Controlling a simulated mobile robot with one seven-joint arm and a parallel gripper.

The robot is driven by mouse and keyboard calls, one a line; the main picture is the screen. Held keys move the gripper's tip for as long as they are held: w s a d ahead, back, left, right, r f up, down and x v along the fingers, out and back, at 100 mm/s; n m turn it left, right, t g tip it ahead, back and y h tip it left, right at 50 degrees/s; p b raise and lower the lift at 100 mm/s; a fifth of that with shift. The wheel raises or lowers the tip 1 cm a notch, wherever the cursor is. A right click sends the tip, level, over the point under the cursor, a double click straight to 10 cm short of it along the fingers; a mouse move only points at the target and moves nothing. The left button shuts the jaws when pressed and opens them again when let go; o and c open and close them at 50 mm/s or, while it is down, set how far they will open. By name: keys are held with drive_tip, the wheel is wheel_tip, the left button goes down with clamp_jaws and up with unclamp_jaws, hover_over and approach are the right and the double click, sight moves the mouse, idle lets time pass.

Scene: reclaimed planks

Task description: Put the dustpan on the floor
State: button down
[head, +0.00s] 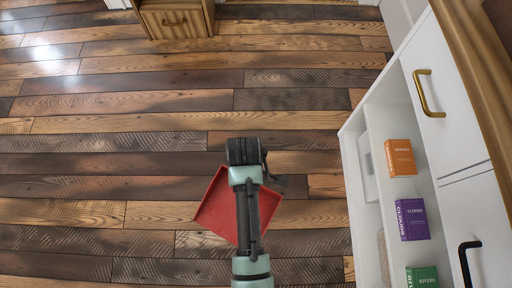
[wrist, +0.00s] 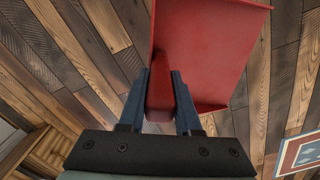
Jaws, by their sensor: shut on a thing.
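A red dustpan (head: 215,208) shows in the head view, partly hidden behind my arm. In the wrist view the dustpan (wrist: 205,50) fills the upper middle, with its handle between the two fingers. My gripper (wrist: 160,90) is shut on that handle; in the head view my gripper (head: 262,180) is mostly hidden by the wrist. The plank floor (head: 120,160) lies below the dustpan. I cannot tell how high the dustpan is above the floor.
A white cabinet (head: 455,150) stands at the right, its open shelf holding an orange book (head: 400,157), a purple book (head: 412,219) and a green book (head: 422,278). A wooden cabinet (head: 175,19) stands at the top. The floor at left and middle is clear.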

wheel_tip(320, 180, down, 35)
drive_tip(key=s+a+n+b, duration=0.1)
drive_tip(key=s+n+b, duration=0.2)
drive_tip(key=b, duration=2.3)
drive_tip(key=n, duration=0.2)
drive_tip(key=shift+a+n+b, duration=0.15)
drive_tip(key=shift+n+b, duration=0.15)
drive_tip(key=shift+n, duration=0.1)
drive_tip(key=shift+f, duration=0.1)
drive_tip(key=shift+f, duration=0.15)
drive_tip(key=c, duration=0.6)
unclamp_jaws()
drive_tip(key=shift+r, duration=0.2)
